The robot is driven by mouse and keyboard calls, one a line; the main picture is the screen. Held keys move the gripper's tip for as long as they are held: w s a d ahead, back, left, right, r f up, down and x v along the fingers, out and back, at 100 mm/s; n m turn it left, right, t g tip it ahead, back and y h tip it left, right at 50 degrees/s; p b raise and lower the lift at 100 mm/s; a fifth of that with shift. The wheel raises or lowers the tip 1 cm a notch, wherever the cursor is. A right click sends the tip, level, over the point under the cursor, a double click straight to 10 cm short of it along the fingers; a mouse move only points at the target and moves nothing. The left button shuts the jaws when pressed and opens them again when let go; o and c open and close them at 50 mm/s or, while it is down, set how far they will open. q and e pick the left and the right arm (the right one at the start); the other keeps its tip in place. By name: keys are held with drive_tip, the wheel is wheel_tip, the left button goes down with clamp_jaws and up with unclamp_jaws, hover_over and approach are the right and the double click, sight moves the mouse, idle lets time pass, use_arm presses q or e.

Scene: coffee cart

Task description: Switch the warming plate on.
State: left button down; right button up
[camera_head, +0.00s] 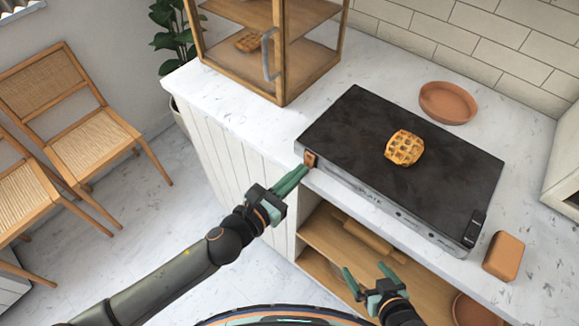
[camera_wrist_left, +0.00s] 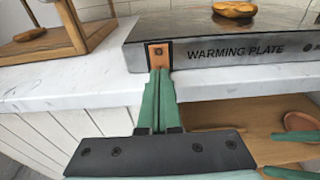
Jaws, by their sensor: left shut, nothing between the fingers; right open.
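The warming plate (camera_head: 345,130) is a wide black slab with a grey front on the counter. Its front reads "WARMING PLATE" in the left wrist view (camera_wrist_left: 225,55). An orange-brown tab (camera_head: 310,158) with a dark round spot sits at the left end of that front, and it also shows in the left wrist view (camera_wrist_left: 159,50). My left gripper (camera_head: 304,169) is shut and empty, its fingertips at the tab's lower edge; I cannot tell whether they touch it. My right gripper (camera_head: 367,272) is open and empty, low in front of the shelf.
A waffle (camera_head: 403,148) lies on the plate. A terracotta dish (camera_head: 447,102) stands behind it, an orange-brown block (camera_head: 503,255) to its right. A wooden cabinet (camera_head: 283,85) stands at the back left. An open shelf (camera_head: 325,245) is below the counter. Chairs (camera_head: 85,130) stand left.

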use_arm(q)
drive_tip(key=shift+w+d, duration=0.15)
idle(0.3)
drive_tip(key=shift+w+d+b, duration=0.1)
drive_tip(key=shift+b, duration=0.75)
